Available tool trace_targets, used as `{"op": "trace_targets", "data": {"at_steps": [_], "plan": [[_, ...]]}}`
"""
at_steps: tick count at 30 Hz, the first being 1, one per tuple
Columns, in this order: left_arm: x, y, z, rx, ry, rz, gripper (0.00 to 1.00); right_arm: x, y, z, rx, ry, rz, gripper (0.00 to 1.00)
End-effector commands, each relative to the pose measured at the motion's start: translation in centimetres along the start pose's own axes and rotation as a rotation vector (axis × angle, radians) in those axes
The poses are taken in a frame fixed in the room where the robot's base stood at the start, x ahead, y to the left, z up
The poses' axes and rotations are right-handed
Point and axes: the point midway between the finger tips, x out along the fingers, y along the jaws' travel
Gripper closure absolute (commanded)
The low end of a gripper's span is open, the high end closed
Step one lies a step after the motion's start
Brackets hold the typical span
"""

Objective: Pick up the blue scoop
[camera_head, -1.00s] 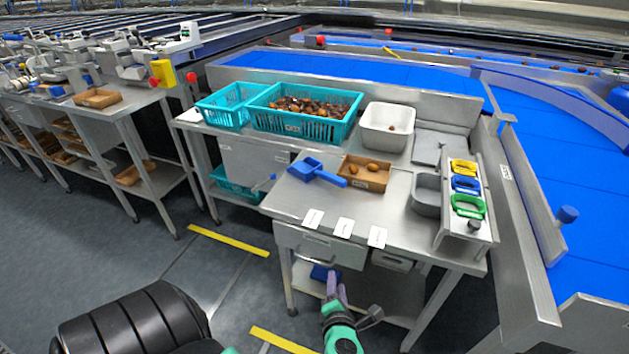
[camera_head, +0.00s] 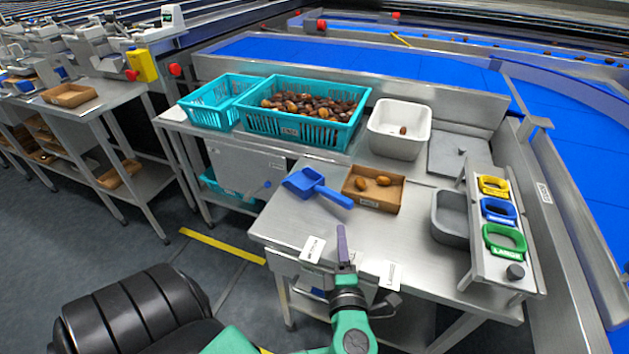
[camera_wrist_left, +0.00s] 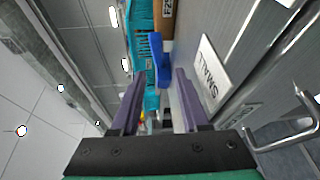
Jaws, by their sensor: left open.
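The blue scoop (camera_head: 316,188) lies on the steel table, its pan at the left and its handle pointing right and toward me. In the left wrist view the scoop (camera_wrist_left: 157,58) shows beyond and between the fingertips. My left gripper (camera_head: 342,238) is at the table's front edge, short of the scoop and apart from it. In the left wrist view the left gripper (camera_wrist_left: 160,76) has its two purple fingers spread with nothing between them. My right gripper is not in view.
A brown box (camera_head: 374,202) with dates sits right of the scoop. White cards (camera_head: 312,250) lie along the front edge. Behind are teal crates (camera_head: 299,130) and a white bin (camera_head: 398,130).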

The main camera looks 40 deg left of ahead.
Motion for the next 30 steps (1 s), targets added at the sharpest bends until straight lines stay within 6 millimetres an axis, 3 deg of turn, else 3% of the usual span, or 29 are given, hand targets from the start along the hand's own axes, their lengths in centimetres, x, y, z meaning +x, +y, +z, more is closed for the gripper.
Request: {"op": "trace_targets", "data": {"at_steps": [9,14,19,27,28,30], "plan": [[7.6,0.0,0.0,0.0,0.001,0.004,0.55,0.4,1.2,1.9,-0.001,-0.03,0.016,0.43],[9.6,0.1,-0.1,0.0,0.001,0.002,0.55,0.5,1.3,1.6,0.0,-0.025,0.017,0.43],[12.9,0.3,-0.2,0.0,0.002,0.002,0.55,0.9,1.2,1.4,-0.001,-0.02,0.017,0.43],[14.0,0.3,-0.2,-0.001,0.0,-0.001,0.55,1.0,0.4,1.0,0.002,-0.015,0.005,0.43],[14.0,0.3,-0.2,-0.001,0.0,-0.001,0.59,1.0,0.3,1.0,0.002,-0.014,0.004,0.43],[13.9,0.3,-0.2,-0.001,0.001,-0.001,0.86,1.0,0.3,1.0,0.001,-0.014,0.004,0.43]]}}
